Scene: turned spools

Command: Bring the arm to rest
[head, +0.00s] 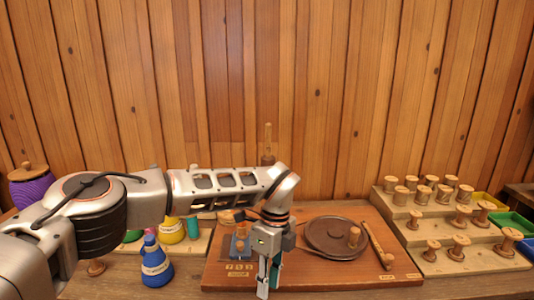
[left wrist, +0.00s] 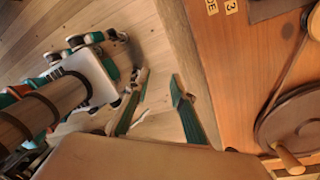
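My left gripper (head: 264,285) hangs with its fingers pointing down over the front part of the brown board (head: 340,277). In the left wrist view its two green-lined fingers (left wrist: 155,105) are spread apart. My left arm reaches in from the left, bent at the wrist, and hides part of the board's left side. My right gripper shows in neither view.
On the board stand a dark round plate (head: 325,235) with a wooden knob and a crank. A stepped wooden rack (head: 475,263) of several spools is at right. A blue bottle (head: 156,265), a yellow bottle (head: 172,233) and a purple jar (head: 32,187) are at left.

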